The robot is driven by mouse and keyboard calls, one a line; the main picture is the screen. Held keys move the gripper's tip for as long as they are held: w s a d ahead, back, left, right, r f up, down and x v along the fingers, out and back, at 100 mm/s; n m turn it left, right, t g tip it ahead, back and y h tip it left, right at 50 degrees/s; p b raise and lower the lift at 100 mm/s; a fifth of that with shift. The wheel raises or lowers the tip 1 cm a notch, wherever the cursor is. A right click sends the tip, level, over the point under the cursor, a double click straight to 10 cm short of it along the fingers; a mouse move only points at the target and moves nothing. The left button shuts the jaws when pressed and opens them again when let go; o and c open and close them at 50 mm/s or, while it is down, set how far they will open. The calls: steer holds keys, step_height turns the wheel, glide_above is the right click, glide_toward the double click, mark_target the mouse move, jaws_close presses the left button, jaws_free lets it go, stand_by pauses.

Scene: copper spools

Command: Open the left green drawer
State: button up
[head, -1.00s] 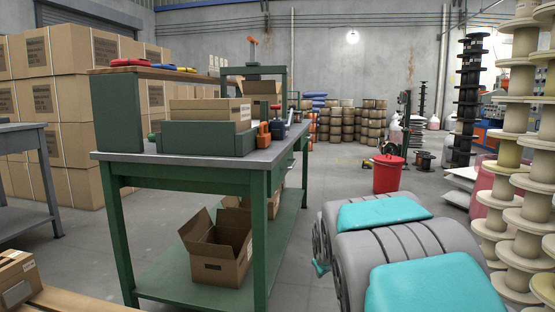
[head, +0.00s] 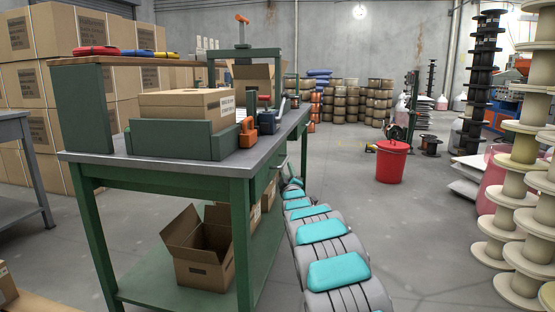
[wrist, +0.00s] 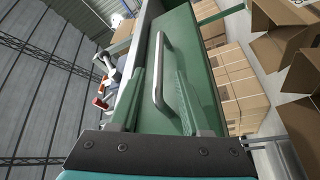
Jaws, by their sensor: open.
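The green drawer front (wrist: 183,45) fills the middle of the wrist view, turned on its side, with a silver bar handle (wrist: 158,70) on it. The drawer (head: 268,178) also shows edge-on under the right side of the green workbench in the head view, and it looks shut. My gripper (wrist: 158,75) is open, one finger to each side of the handle in the wrist view. I cannot tell how far the fingertips are from the drawer front. In the head view my arm reaches along the bench's right side, and its far end is small there.
The green workbench (head: 170,168) carries a cardboard box (head: 187,103) and an orange tool (head: 249,132). An open carton (head: 205,250) stands on its lower shelf. A red bin (head: 392,162) and cream spools (head: 520,180) stand right. Floor between is clear.

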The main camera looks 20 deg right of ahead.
mark_target(284, 162)
steer(key=shift+x, duration=3.85)
jaws_close()
